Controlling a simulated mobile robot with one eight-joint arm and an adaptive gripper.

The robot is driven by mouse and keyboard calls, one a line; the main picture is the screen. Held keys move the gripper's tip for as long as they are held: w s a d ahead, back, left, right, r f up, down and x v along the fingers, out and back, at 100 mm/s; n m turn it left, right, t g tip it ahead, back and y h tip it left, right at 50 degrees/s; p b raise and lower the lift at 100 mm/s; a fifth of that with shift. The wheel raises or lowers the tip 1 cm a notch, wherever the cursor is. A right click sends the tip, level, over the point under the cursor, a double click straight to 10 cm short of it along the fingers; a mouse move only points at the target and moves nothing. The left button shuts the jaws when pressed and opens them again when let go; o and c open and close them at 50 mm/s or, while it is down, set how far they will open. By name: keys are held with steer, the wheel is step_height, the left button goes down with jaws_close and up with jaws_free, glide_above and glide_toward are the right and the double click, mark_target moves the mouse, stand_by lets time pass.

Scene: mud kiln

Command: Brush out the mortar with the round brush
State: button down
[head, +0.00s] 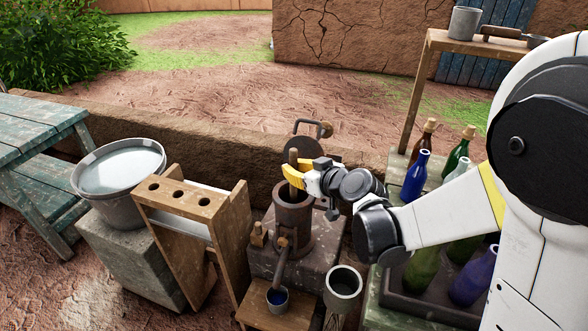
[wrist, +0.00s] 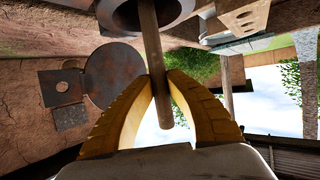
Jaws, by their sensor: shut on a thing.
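The mortar (head: 292,222) is a dark brown metal cylinder standing upright on a stone block, with a sloping spout (head: 281,266) at its front. My gripper (head: 294,178) is just above its mouth, with yellow fingers shut on a wooden handle (head: 293,157), which I take for the round brush. The handle stands nearly upright. In the wrist view the handle (wrist: 151,45) passes between my fingertips (wrist: 160,78) and runs to the mortar's dark mouth (wrist: 150,12). The brush's head is hidden, apparently inside the mortar.
A small blue-lined cup (head: 277,299) sits under the spout. A wooden rack (head: 166,196) with holes and a basin (head: 119,182) stand left. A grey cup (head: 343,287) and a crate of bottles (head: 410,304) stand right. A round dark plate (head: 318,150) is behind the mortar.

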step_height(320, 180, up, 18)
steer(key=p, duration=1.3)
steer(key=shift+r, duration=0.15)
